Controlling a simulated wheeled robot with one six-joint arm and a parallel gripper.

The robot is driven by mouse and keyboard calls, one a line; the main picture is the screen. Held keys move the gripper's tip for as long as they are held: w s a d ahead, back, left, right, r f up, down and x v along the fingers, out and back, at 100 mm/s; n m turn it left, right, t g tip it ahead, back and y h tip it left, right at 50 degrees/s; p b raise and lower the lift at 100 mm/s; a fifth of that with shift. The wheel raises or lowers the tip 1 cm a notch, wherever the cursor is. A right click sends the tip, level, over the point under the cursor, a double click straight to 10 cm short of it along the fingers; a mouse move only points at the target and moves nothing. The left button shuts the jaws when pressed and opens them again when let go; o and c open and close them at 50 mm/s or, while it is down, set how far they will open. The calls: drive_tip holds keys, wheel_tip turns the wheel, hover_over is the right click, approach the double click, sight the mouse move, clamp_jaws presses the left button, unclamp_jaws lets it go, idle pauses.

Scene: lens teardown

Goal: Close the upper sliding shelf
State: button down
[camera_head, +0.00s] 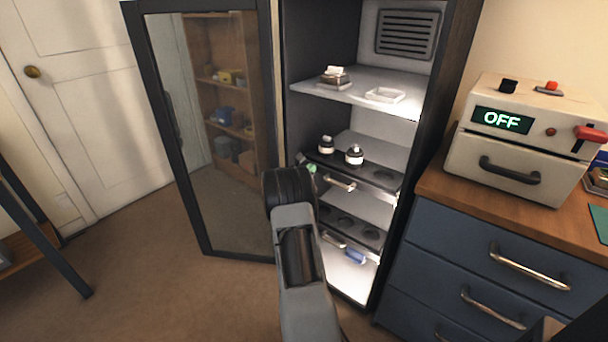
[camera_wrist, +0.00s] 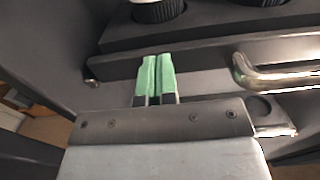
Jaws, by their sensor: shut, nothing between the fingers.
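The upper sliding shelf (camera_head: 377,177) is a dark tray with round wells inside the open, lit cabinet. It carries two dark bottles with white labels (camera_head: 354,155) and has a metal handle (camera_head: 340,183) on its front. In the wrist view the handle (camera_wrist: 280,75) is at the right and the shelf's dark front (camera_wrist: 210,57) runs across the top. My gripper (camera_head: 308,169) is at the shelf's left front. Its green fingertips (camera_wrist: 157,77) are together, empty, left of the handle and close to the shelf front; I cannot tell whether they touch it. My arm hides part of the shelf's left side.
A lower sliding shelf (camera_head: 350,230) with a handle is below, and a blue item (camera_head: 354,257) is near it. The mirrored cabinet door (camera_head: 215,140) stands open at the left. A blue drawer unit (camera_head: 480,260) bearing a cream device (camera_head: 525,135) reading OFF stands at the right.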

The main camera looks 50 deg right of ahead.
drive_tip(key=s+a+p, duration=0.1)
drive_tip(key=a+p, duration=0.1)
drive_tip(key=a, duration=1.2)
drive_tip(key=s+a+f+m+g+y, duration=0.3)
drive_tip(key=s+f+m+g+y, duration=0.15)
drive_tip(key=s+m, duration=0.3)
drive_tip(key=s+a+r+m+g+y+p, duration=0.1)
drive_tip(key=s+a+r+m+y+p, duration=0.35)
drive_tip(key=a, duration=0.25)
drive_tip(key=s+a+r+m+t+y+p, duration=0.2)
drive_tip(key=a+r+y+p, duration=0.1)
drive_tip(key=a+r+p, duration=0.3)
drive_tip(key=s+a+r+m+t+y+p, duration=0.2)
drive_tip(key=a+r+p, duration=0.4)
drive_tip(key=a+r, duration=0.4)
drive_tip(key=s+a+r+m+t+y+p, duration=0.1)
drive_tip(key=a+r+t+y+p, duration=0.3)
drive_tip(key=r, duration=1.2)
drive_tip(key=a+m+p, duration=0.1)
drive_tip(key=a+p, duration=0.2)
drive_tip(key=a, duration=0.2)
drive_tip(key=shift+s+m, duration=0.4)
